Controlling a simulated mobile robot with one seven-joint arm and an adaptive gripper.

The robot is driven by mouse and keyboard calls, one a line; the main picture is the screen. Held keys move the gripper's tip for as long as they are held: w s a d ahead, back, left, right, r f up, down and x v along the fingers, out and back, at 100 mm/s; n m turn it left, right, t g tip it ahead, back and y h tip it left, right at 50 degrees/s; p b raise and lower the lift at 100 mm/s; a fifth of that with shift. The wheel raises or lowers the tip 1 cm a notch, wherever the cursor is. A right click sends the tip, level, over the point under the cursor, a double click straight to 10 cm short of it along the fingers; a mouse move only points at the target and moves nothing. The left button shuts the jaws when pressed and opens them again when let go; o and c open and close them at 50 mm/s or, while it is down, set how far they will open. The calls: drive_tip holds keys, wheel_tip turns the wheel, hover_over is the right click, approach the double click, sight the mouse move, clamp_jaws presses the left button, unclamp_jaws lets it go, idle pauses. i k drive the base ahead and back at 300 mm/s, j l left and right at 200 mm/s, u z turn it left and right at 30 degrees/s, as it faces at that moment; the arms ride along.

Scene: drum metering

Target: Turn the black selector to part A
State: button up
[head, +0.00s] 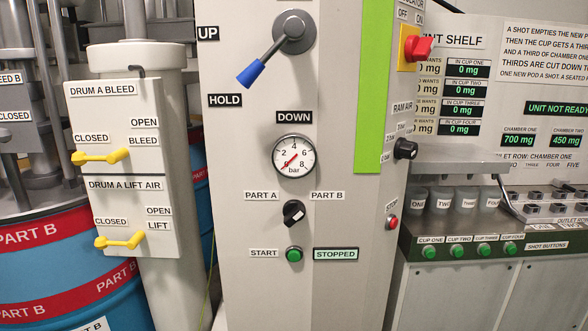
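The black selector (293,213) is a round knob on the pale front panel of the column, in the middle of the head view. The label PART A (261,196) is at its upper left and the label PART B (327,196) at its upper right. A pale pointer mark on the knob slants toward the upper right, the PART B side, though it is small. Nothing covers the selector. My gripper is not in view.
A green START button (294,254) sits just below the selector, beside a STOPPED display (335,254). A pressure gauge (293,157) and a blue-handled lever (272,52) are above. A red stop button (391,222) and black knob (405,149) project at right.

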sight(293, 211)
drive_tip(key=k+j+z, duration=0.2)
drive_tip(key=j, duration=0.2)
drive_tip(key=j+z, duration=0.2)
drive_tip(key=j, duration=0.25)
drive_tip(key=k+j+z, duration=0.2)
drive_tip(key=j, duration=0.15)
